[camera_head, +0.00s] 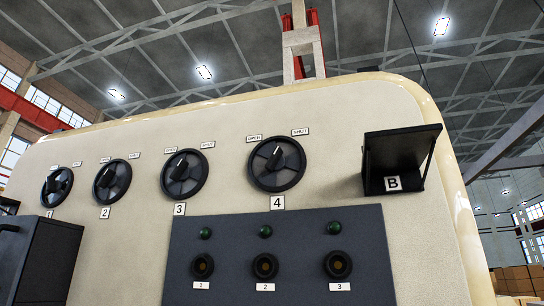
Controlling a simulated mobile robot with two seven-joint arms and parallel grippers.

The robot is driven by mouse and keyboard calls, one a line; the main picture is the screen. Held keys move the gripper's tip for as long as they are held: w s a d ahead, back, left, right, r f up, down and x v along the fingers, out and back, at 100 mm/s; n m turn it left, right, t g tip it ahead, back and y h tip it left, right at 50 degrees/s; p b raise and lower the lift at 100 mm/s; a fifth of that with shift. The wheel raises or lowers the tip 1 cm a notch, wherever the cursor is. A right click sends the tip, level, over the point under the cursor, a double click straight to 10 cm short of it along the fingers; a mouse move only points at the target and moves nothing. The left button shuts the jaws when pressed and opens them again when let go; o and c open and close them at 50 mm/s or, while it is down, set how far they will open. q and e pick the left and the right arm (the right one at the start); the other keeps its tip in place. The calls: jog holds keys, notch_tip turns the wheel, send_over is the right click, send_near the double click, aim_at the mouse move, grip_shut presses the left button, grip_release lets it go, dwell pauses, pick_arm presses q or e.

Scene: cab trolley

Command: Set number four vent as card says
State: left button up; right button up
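The number four vent (277,164) is a round black dial with a central knob, on the cream panel above its "4" label (277,203). An OPEN label (255,138) sits at its upper left and a SHUT label (300,132) at its upper right. The knob's raised grip looks tilted, its upper end near the top of the dial; I cannot tell exactly which label it points to. No card can be made out. Neither of my grippers is in view.
Similar vents 3 (184,175), 2 (112,181) and 1 (57,187) line up to the left. A black holder marked B (402,160) juts out at right. A dark box (46,262) protrudes at lower left. A dark panel (300,240) below carries green lamps and numbered round fittings.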

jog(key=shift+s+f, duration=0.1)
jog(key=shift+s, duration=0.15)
